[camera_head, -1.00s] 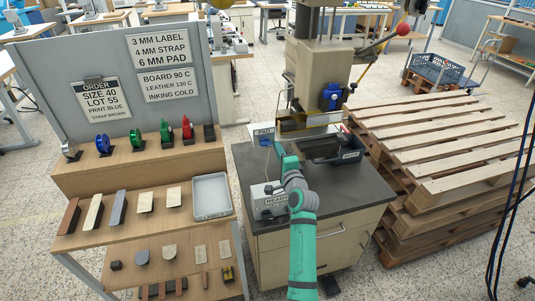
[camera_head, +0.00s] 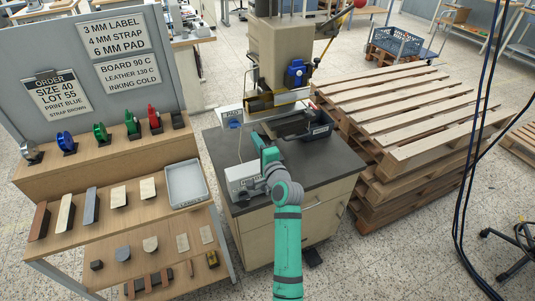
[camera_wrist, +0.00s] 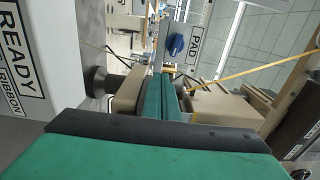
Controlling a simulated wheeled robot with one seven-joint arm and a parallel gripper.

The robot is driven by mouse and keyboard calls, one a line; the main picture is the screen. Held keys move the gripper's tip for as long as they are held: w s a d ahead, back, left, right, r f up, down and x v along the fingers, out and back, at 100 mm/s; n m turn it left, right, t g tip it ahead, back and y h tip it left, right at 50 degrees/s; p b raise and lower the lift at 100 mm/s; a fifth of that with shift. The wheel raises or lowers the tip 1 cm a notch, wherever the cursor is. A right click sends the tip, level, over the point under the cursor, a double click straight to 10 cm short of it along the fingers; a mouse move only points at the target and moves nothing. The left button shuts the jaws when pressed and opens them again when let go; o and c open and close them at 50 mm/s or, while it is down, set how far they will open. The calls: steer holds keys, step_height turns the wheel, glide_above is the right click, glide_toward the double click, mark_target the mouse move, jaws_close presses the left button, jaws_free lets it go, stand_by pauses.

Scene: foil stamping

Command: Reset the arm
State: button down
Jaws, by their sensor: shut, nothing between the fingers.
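My gripper (camera_head: 258,140) is at the end of my green arm, low over the left part of the dark worktop (camera_head: 325,163). In the wrist view its two green fingers (camera_wrist: 167,98) lie together with nothing between them. The white READY ribbon box (camera_head: 240,179) stands just left of my gripper and fills the left of the wrist view (camera_wrist: 25,60). The PAD box (camera_head: 230,114) with its blue knob is behind my gripper; it also shows in the wrist view (camera_wrist: 195,35). My forearm hides part of the cabinet front.
The stamping press (camera_head: 285,55) stands at the worktop's back, with a dark tray (camera_head: 300,125) before it. A stepped bench (camera_head: 100,165) at left holds ribbon rolls, samples and a grey tray (camera_head: 186,183). Wooden pallets (camera_head: 405,115) are stacked at right.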

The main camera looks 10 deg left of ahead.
steer(key=v, duration=0.7)
steer(key=shift+s+d, duration=0.2)
steer(key=shift+d, duration=0.05)
steer(key=s+d+f+n+h, duration=0.1)
steer(key=s+d+f+h, duration=0.25)
steer(key=s+f, duration=0.8)
steer(key=s+d+f+n+h, duration=0.15)
steer(key=s+f+h, duration=0.25)
steer(key=s+f, duration=0.75)
steer(key=s+d+r+n, duration=0.2)
steer(key=s+r+n, duration=0.1)
steer(key=s, duration=0.6)
steer(key=s+d+r+n+h, duration=0.1)
steer(key=s+d+r+n, duration=0.1)
steer(key=s, duration=0.8)
steer(key=s+d+r+n+h, duration=0.1)
steer(key=s+r+n, duration=0.3)
steer(key=s, duration=0.6)
steer(key=shift+d+r, duration=0.45)
steer(key=shift+d, duration=0.1)
